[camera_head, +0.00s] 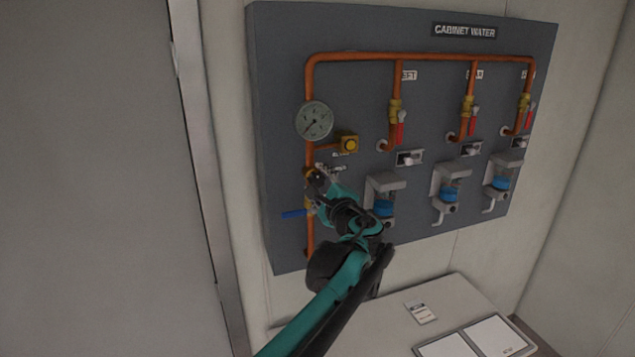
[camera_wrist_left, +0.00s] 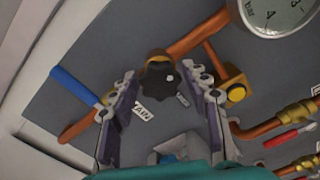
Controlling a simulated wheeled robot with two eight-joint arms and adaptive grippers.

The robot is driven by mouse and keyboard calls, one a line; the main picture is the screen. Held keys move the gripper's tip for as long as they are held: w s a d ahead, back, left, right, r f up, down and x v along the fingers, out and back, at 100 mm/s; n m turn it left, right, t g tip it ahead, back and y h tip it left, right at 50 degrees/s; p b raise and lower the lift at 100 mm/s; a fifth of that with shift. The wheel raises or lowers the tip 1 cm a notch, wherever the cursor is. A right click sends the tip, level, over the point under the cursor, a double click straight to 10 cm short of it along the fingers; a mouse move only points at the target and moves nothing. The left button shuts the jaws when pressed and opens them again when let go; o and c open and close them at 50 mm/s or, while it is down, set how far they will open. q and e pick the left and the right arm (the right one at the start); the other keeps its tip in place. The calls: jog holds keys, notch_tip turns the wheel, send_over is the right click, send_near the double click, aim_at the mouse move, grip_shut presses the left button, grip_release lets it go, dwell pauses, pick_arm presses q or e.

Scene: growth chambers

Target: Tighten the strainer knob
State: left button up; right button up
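My left gripper (camera_wrist_left: 165,78) is open, with one finger on each side of the knob and a visible gap at both sides. I cannot tell how deep the fingertips reach along it. In the head view my left gripper (camera_head: 321,182) is at the left pipe below the gauge and hides most of the knob. My right gripper is not in view.
A pressure gauge (camera_head: 314,121) and a yellow-capped brass fitting (camera_head: 347,145) are just above. A blue lever handle (camera_head: 294,214) sticks out left below. Red-handled valves (camera_head: 401,128) and grey units with blue parts (camera_head: 384,208) are to the right on the grey panel (camera_head: 290,30).

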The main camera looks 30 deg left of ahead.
pick_arm(q)
jog(key=shift+o, duration=0.2)
jog(key=v, duration=1.2)
jog(key=s+f+n+g+h+b, duration=0.15)
jog(key=s+f+b, duration=0.3)
jog(key=f, duration=0.65)
jog(key=s+f+n+g+h+b, duration=0.1)
jog(key=s+f+n+h+b, duration=0.2)
jog(key=f+b, duration=0.55)
jog(key=s+f+n+g+h+b, duration=0.2)
jog(key=s+f, duration=0.1)
jog(key=f, duration=1)
jog(key=s+d+f+n+h+b, duration=0.2)
jog(key=s+d+f+b, duration=0.1)
jog(key=f, duration=0.5)
jog(key=s+d+f+n+h+b, duration=0.2)
jog(key=s+d+f+b, duration=0.1)
jog(key=f, duration=0.5)
jog(key=s+d+f+n+h+b, duration=0.3)
jog(key=d+f+b, duration=0.1)
jog(key=f+b, duration=0.3)
jog(key=shift+d+f, duration=0.35)
jog(key=shift+f, duration=0.4)
